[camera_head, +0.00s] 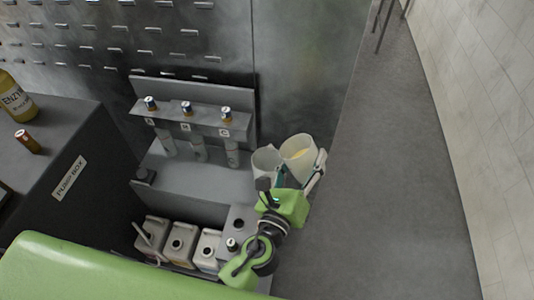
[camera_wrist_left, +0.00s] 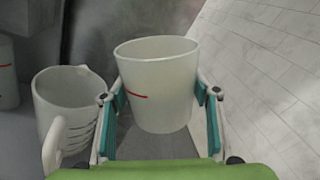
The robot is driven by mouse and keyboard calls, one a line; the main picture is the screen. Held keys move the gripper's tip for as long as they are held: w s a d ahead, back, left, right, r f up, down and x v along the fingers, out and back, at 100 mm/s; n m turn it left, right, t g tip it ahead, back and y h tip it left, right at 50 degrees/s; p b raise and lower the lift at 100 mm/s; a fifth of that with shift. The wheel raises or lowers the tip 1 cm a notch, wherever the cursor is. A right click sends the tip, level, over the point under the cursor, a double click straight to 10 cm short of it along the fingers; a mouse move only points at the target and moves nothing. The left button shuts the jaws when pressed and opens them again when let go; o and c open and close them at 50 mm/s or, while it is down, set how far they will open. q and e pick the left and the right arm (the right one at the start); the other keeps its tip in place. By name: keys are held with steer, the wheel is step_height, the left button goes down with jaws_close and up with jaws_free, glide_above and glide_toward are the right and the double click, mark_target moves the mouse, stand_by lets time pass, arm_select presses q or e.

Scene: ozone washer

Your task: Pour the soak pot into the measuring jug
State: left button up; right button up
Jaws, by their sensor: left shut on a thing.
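The soak pot (camera_head: 297,147) is a whitish, round, open-topped pot with something yellowish inside. It has a short red line in the left wrist view (camera_wrist_left: 157,88). My left gripper (camera_head: 300,174) is shut around its sides, with one finger on each side. The pot looks roughly upright. The measuring jug (camera_head: 264,159), pale with a handle and dark scale marks, is just left of the pot. In the left wrist view the jug (camera_wrist_left: 75,100) looks upright, lower and apart from the pot. The jug's inside is hard to make out. My right gripper is not in view.
A grey dispenser stand (camera_head: 192,186) with three capped nozzles is left of the jug. Several canisters (camera_head: 181,243) stand below it. A dark box (camera_head: 60,165) holds a yellow bottle (camera_head: 14,98) at the far left. Open floor (camera_head: 400,190) lies to the right.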

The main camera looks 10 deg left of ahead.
mark_target(297, 140)
arm_select(q)
steer(key=shift+w+a+r+n, duration=0.15)
steer(key=shift+a+r+n, duration=0.2)
steer(key=shift+n, duration=0.15)
steer(key=shift+a+r+n+p, duration=0.15)
steer(key=shift+r+n+p, duration=0.3)
steer(key=shift+n, duration=0.35)
stand_by(0.5)
steer(key=shift+a+f+n+b, duration=0.1)
steer(key=shift+f+n+b, duration=0.15)
steer(key=shift+n+b, duration=0.5)
steer(key=shift+f+n+b, duration=0.25)
steer(key=shift+n+b, duration=0.05)
steer(key=shift+n, duration=0.75)
stand_by(1.2)
steer(key=shift+a+r+n+p, duration=0.25)
steer(key=shift+r+n, duration=0.2)
steer(key=shift+n, duration=0.35)
stand_by(0.7)
steer(key=shift+w+a+r+n+p, duration=0.25)
steer(key=shift+a+r+n+p, duration=0.2)
steer(key=shift+a+n+p, duration=0.35)
stand_by(0.5)
steer(key=shift+f+n+b, duration=0.1)
steer(key=shift+n+b, duration=0.2)
